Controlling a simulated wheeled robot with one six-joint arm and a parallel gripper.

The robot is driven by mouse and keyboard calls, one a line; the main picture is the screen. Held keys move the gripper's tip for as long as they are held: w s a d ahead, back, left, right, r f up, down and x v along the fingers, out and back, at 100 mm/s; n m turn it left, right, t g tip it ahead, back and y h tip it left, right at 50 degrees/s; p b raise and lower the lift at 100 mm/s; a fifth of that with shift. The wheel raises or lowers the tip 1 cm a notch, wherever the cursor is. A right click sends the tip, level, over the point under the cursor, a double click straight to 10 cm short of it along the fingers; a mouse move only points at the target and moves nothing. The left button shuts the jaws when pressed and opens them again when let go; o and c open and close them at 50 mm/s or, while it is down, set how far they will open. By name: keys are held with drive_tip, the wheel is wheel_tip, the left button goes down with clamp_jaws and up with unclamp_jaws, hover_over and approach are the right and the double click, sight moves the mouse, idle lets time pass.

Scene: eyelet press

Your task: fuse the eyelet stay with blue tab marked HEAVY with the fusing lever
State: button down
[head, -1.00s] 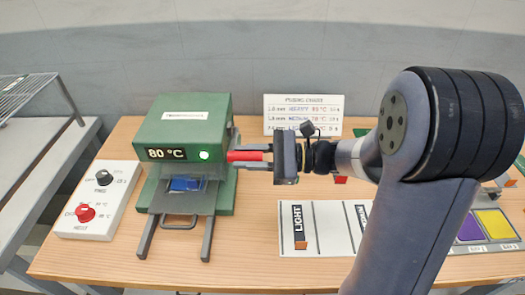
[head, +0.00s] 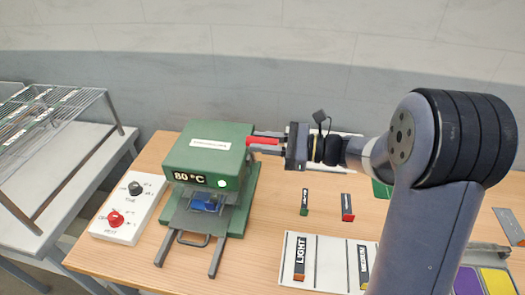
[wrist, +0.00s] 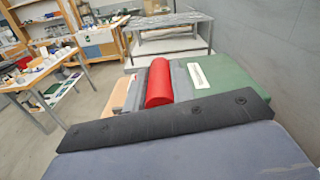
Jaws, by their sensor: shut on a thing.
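The green press (head: 208,150) stands on the table, reading 80 °C with a lit green lamp. A blue piece (head: 205,203) lies at its front on the grey tray (head: 184,221); no marking on it is readable, so I cannot tell if it is the HEAVY stay. The fusing lever's red handle (head: 262,140) is at the press's right side, about level with the upper body. My gripper (head: 284,145) is shut on this handle. In the wrist view the red handle (wrist: 159,83) shows beside the green press top (wrist: 221,85); the fingertips are partly hidden.
A white control box (head: 128,210) with two knobs stands left of the press. A white rack board (head: 328,268) holds LIGHT and MEDIUM stays. Two other tabbed pieces lie behind it. Purple and yellow pads are at right; a wire rack (head: 60,130) is at far left.

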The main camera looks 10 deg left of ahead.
drive_tip(key=shift+w+r, duration=0.2)
drive_tip(key=shift+w, duration=0.3)
drive_tip(key=shift+w+r, duration=0.2)
drive_tip(key=shift+w, duration=0.3)
drive_tip(key=c, duration=1.2)
unclamp_jaws()
drive_tip(key=shift+w, duration=0.1)
drive_tip(key=d+b, duration=0.2)
drive_tip(key=d, duration=0.9)
drive_tip(key=shift+s, duration=0.2)
drive_tip(key=shift+a, duration=0.1)
